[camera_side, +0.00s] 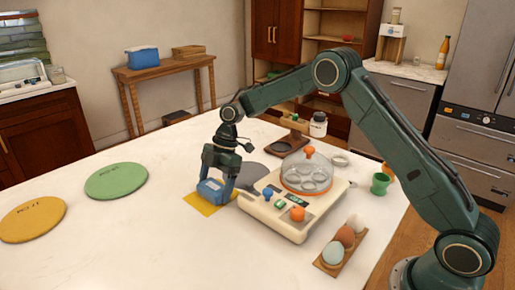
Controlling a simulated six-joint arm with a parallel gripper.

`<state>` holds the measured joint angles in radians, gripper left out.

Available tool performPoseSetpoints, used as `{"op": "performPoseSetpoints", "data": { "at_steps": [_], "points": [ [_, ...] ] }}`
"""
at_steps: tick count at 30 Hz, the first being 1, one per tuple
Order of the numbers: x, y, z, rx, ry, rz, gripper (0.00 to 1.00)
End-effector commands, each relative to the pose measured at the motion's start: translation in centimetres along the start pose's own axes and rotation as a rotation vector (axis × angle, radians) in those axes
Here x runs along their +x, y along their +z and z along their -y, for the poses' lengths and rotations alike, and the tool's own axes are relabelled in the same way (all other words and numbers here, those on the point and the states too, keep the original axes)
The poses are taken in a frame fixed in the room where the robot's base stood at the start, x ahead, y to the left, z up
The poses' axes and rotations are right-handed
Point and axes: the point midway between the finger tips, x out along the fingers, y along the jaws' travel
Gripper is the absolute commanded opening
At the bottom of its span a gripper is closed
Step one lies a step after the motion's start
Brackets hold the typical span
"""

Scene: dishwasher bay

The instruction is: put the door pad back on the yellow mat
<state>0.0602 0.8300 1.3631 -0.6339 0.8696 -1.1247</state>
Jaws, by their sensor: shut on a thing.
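The door pad (211,191), a small blue block with a paler top, is between the fingers of my gripper (215,183). My gripper points down and is shut on it. The flat yellow mat (205,208) lies on the white table directly beneath and around the pad. The pad is at or just above the mat; I cannot tell whether it touches. The pad hides part of the mat, and the fingers cover the pad's sides.
A cream appliance (277,220) with a clear dome (307,178) stands close to the right of the mat. A dark grey disc (251,173) lies behind. An egg tray (332,262) is at front right. Green (116,181) and yellow (32,219) round pads lie left, with clear table between.

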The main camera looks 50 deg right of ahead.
Motion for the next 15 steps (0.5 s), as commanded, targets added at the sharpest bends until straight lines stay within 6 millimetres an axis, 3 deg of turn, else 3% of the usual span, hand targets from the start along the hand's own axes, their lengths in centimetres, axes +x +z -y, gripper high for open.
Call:
{"op": "performPoseSetpoints", "data": {
  "at_steps": [1, 4, 15],
  "points": [
    [0.09, 0.03, 0.01, 0.0, -0.001, 0.0, 0.83],
    [0.07, 0.02, 0.01, 0.0, 0.0, 0.0, 1.0],
    [-0.3, -0.11, -0.02, 0.0, 0.001, 0.0, 1.0]
  ]
}}
